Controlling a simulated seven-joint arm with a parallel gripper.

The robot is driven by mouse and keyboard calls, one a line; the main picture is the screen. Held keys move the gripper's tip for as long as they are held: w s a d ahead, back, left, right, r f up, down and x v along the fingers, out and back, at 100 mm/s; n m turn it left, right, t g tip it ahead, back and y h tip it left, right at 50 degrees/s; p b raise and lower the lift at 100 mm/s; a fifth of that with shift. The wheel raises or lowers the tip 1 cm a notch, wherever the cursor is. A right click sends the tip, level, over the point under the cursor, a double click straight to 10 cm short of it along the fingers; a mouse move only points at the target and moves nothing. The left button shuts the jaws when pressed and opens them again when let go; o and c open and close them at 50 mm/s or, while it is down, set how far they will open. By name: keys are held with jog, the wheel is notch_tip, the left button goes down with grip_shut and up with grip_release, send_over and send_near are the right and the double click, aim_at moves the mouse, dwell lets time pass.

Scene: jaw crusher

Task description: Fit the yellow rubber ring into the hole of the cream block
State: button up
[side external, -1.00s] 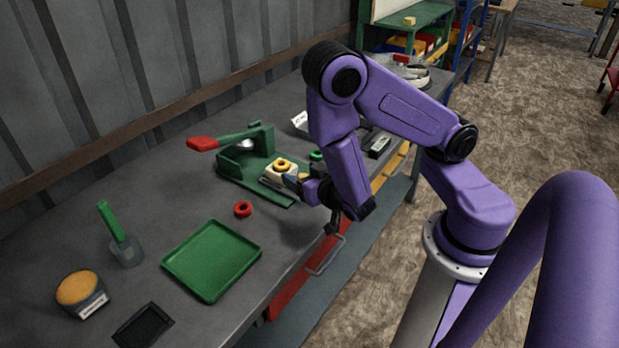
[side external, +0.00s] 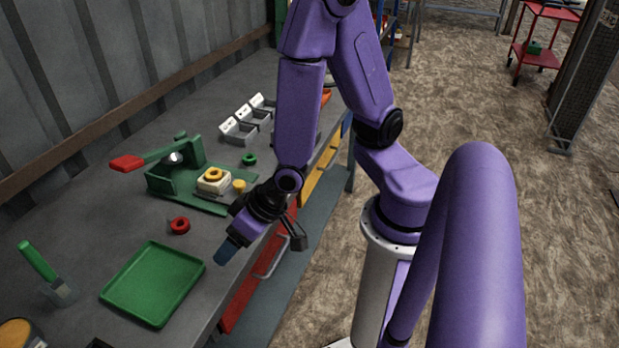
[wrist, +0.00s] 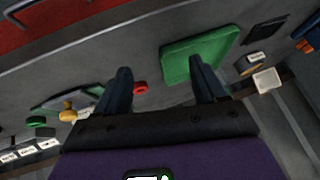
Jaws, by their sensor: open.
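The cream block (side external: 204,188) sits on the green press (side external: 168,180), which has a red-tipped lever. The yellow rubber ring (side external: 213,174) lies flat at the block's hole, its upper side showing; I cannot tell how deep it sits. My gripper (side external: 226,251) is off to the front right of the block, near the bench's front edge, apart from block and ring. In the wrist view my gripper (wrist: 160,72) has its dark blue fingers spread, with nothing between them. The press there is partly hidden behind the left finger.
A red ring (side external: 179,225) and a green tray (side external: 153,284) lie near my gripper. A small yellow piece (side external: 239,185) is right of the block. A green ring (side external: 249,159) and grey bins (side external: 240,130) stand farther back. A green-handled tool (side external: 42,265) is at the left.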

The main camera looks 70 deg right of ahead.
jog(key=s+a+r+n+g+y, duration=0.2)
jog(key=s+r+n+g, duration=0.3)
jog(key=s+r+n, duration=0.3)
jog(key=s+d+r+n+h, duration=0.2)
jog(key=d, duration=0.3)
jog(key=s+d+r+n+g+h, duration=0.1)
jog(key=s+d+r+n+h, duration=0.1)
jog(key=d, duration=0.3)
jog(key=shift+s+d+r+n, duration=0.2)
jog(key=shift+d+n, duration=0.2)
